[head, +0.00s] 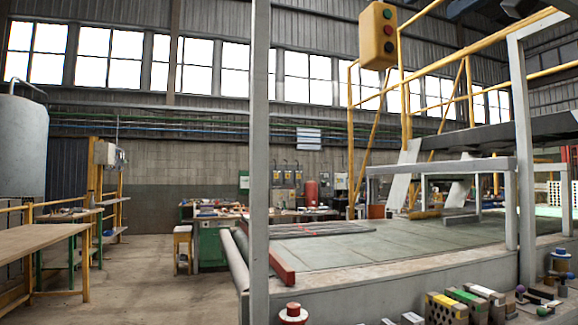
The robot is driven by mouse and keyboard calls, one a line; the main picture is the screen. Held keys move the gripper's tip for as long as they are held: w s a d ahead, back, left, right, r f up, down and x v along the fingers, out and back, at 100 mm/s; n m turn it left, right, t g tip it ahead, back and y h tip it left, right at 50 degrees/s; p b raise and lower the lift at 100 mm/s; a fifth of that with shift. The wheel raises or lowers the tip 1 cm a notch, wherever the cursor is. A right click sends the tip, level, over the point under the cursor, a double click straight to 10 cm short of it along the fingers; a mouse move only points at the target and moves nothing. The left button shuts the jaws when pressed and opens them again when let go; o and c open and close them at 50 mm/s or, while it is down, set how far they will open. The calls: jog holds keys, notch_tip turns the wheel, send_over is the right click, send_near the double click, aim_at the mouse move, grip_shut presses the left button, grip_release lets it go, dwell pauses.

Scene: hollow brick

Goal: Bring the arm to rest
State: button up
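My gripper does not show in the head view, and I cannot see whether it is open or shut. A hollow brick with a yellow top (445,308) stands at the bottom right, its front face showing holes. Close beside it are a green-topped block (467,299) and a plain grey block (487,297). The bottom edge of the picture cuts off part of this group.
A red-capped object (293,313) stands at the bottom centre. A grey post (259,180) rises in front. A large flat machine bed (370,245) fills the right, with a yellow button box (378,38) hanging above. A wooden bench (38,240) stands left; open floor (140,275) lies between.

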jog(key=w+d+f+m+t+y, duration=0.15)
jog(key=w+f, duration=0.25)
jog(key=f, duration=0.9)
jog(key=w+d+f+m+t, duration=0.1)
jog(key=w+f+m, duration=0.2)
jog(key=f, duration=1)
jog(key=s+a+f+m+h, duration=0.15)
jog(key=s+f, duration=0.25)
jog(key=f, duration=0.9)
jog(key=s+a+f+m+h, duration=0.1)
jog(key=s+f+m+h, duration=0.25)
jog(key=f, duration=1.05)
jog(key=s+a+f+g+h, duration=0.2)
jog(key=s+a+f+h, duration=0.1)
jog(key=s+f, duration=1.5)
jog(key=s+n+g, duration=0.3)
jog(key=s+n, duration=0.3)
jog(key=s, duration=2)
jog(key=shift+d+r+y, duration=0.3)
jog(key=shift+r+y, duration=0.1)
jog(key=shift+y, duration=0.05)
